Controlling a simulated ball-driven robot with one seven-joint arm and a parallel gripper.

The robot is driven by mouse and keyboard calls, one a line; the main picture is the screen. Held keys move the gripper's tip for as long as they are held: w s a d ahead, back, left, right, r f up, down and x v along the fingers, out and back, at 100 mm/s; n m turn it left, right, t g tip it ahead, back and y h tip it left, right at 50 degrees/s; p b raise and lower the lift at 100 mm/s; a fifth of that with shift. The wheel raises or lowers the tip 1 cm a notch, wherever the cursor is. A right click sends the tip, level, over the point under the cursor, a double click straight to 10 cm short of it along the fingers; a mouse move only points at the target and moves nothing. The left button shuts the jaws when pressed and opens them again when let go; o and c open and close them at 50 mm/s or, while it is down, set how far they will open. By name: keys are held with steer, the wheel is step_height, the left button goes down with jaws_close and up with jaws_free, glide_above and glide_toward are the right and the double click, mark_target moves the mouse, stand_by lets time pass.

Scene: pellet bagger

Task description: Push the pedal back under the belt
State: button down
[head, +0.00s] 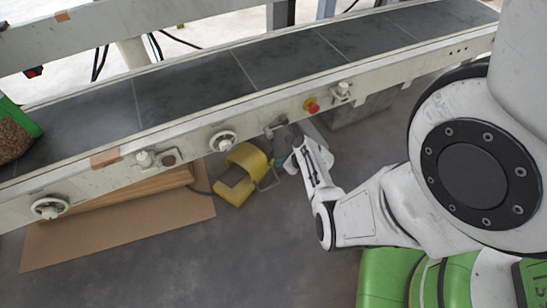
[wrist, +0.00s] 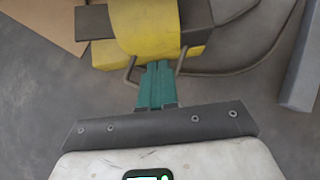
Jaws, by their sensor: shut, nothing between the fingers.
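The yellow pedal (head: 241,178) sits on the grey floor below the near edge of the belt (head: 190,88), partly out in front of the frame. In the wrist view the pedal (wrist: 146,28) shows a curved yellow hood, a dark part beneath it and a thin wire loop at its near side. My gripper (head: 277,163) is low beside the pedal, to its right in the head view. In the wrist view its teal fingers (wrist: 157,66) are together and empty, reaching between the sides of the loop towards the yellow body. I cannot tell whether they touch it.
A cardboard sheet (head: 110,235) with wooden boards lies left of the pedal. A cable (wrist: 245,70) runs behind it on the floor. The conveyor frame carries knobs and a red button (head: 311,105) above my gripper. The floor in front is clear.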

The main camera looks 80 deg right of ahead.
steer(key=s+a+r+n, duration=0.3)
steer(key=a+n, duration=0.2)
steer(key=n, duration=1.3)
steer(key=w+d+f+b, duration=0.3)
steer(key=w+f+b, duration=0.3)
steer(key=w, duration=0.4)
steer(key=shift+w+d+f+b, duration=0.35)
steer(key=shift+w+d+b, duration=0.05)
steer(key=shift+b, duration=0.45)
